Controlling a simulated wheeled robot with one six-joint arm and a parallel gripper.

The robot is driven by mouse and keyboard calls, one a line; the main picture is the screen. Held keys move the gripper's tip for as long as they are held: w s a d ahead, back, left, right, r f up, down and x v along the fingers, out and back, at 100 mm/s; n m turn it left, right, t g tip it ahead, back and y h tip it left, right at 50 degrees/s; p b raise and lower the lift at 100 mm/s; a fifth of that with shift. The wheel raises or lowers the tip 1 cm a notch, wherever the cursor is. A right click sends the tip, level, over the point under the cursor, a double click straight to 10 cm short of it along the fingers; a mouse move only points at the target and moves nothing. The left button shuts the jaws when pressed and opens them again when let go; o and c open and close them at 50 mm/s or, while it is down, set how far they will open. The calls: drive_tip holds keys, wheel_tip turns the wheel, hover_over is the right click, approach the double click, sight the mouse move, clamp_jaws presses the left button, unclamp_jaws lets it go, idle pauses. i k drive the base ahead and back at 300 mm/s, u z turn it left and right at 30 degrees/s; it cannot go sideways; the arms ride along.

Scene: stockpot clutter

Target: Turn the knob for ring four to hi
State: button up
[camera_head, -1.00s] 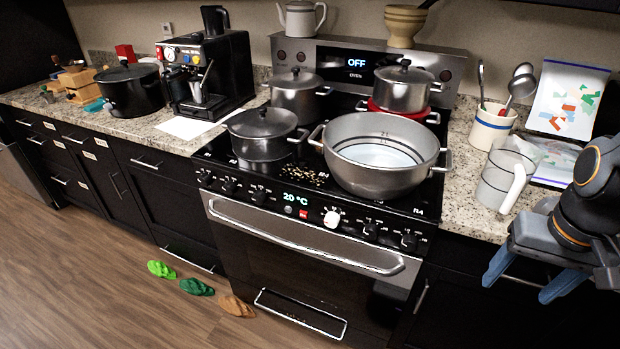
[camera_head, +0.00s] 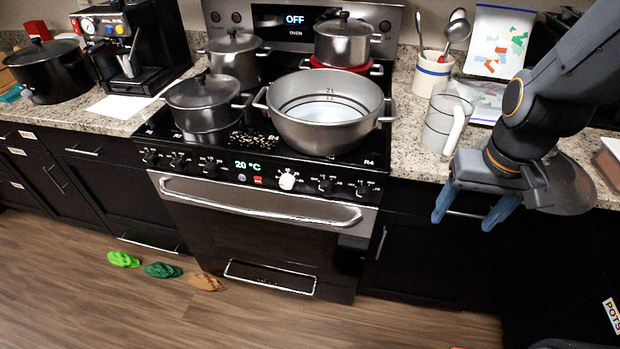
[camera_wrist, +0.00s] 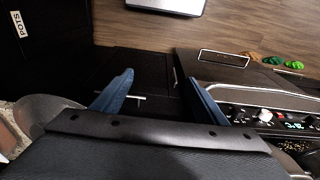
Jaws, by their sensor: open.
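The stove (camera_head: 345,170) has a row of dark knobs and one white knob (camera_head: 287,180) on its front panel. The far-right dark knob (camera_head: 363,190) sits below the R4 mark on the hob; its pointer setting is too small to read. The panel's knobs also show at the right of the wrist view, the white one (camera_wrist: 265,115) among them. My gripper (camera_head: 470,212) is open and empty, its blue fingers pointing down, to the right of the stove and in front of the dark cabinets. It touches no knob. In the wrist view its fingers (camera_wrist: 160,95) are spread apart.
A large grey pot (camera_head: 325,135) stands on the hob above the right knobs. The oven handle (camera_head: 260,208) juts out below the panel. A clear jug (camera_head: 446,125) stands on the counter behind my gripper.

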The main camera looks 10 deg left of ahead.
sight(363, 192)
drive_tip(key=u, duration=0.45)
drive_tip(key=k, duration=1.1)
drive_tip(key=z, duration=0.4)
